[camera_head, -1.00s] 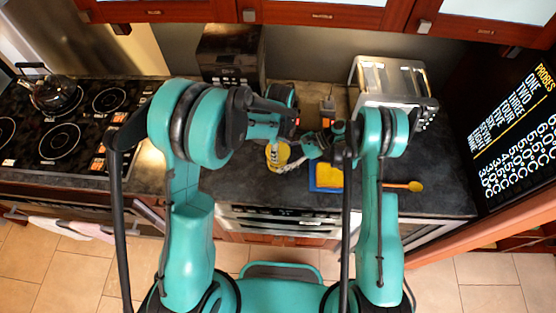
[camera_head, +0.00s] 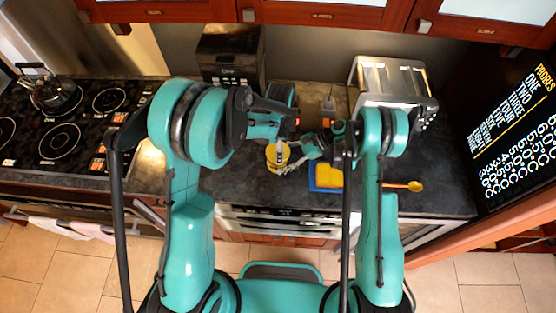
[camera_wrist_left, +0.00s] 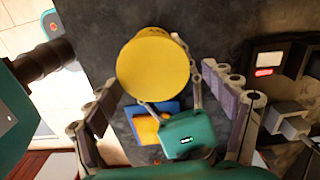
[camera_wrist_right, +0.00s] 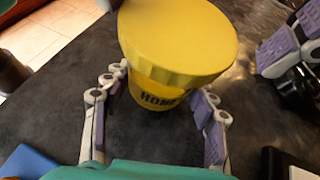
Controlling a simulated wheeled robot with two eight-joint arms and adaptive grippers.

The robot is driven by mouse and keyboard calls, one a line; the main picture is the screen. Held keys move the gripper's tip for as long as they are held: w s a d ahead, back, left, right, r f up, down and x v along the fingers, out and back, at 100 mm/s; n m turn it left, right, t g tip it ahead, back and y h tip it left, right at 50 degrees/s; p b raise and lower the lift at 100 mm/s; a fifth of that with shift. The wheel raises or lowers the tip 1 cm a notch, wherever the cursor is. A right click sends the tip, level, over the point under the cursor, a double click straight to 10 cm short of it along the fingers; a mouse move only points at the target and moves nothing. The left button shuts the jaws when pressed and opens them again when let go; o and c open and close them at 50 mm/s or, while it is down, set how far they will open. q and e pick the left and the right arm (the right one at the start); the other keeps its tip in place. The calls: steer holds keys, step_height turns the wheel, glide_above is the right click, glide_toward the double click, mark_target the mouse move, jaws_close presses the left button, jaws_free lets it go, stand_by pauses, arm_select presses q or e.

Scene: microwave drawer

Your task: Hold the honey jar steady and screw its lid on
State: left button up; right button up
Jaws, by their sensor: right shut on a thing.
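The honey jar (camera_wrist_right: 158,95) stands on the dark counter, a yellow pot with dark lettering. Its round yellow lid (camera_wrist_right: 180,38) sits over its mouth; whether it is threaded cannot be told. The lid also shows from above in the left wrist view (camera_wrist_left: 153,70), hiding the jar beneath. My right gripper (camera_wrist_right: 160,85) is shut on the jar, one finger on each side below the lid. My left gripper (camera_wrist_left: 162,75) is open, its fingers spread wide on both sides of the lid with visible gaps. In the head view the lid (camera_head: 272,156) is partly covered by fingers.
A blue board (camera_head: 315,178) with a yellow item (camera_head: 329,176) lies right of the jar, beside a wooden spoon (camera_head: 400,186). A toaster (camera_head: 390,82) and a dark appliance (camera_head: 230,55) stand behind. A stove with a kettle (camera_head: 52,92) is left.

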arm_select(q)
steer(key=n, duration=1.4)
steer(key=shift+c, duration=0.2)
steer(key=c, duration=1.2)
steer(key=shift+o, duration=0.2)
steer(key=m, duration=0.4)
steer(key=shift+s+d, duration=0.1)
steer(key=shift+d, duration=0.05)
steer(key=o, duration=1.2)
steer(key=shift+r, duration=2.5)
